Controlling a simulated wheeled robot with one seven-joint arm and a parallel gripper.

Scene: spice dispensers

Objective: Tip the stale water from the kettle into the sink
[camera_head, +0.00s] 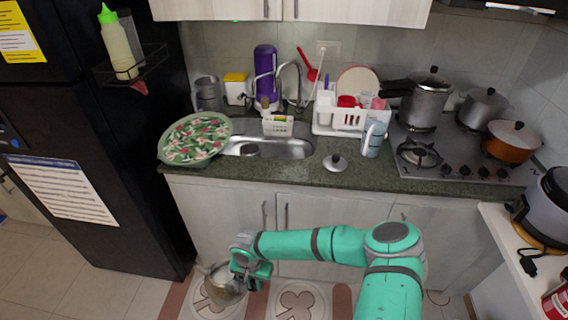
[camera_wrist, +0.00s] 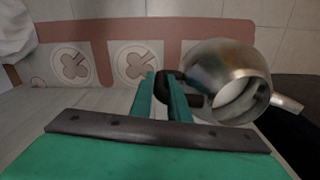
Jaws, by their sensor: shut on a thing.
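The metal kettle (camera_head: 222,285) is held low in front of the cabinets, over the patterned floor mat. In the wrist view the kettle (camera_wrist: 228,82) hangs to the right of the fingers, tilted, with its round opening and spout toward the lower right. My gripper (camera_head: 256,270) is shut on its dark handle; the fingertips also show in the wrist view (camera_wrist: 162,90). Whether water is inside cannot be told. The sink (camera_head: 290,146) is set in the counter, well above and behind my gripper. A small dark round thing lies in its basin. A loose lid (camera_head: 335,162) sits on the counter right of the sink.
A patterned tray (camera_head: 194,139) covers the counter left of the sink, partly over its edge. The stove (camera_head: 450,160) with pots is at right, the black fridge (camera_head: 90,150) at left.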

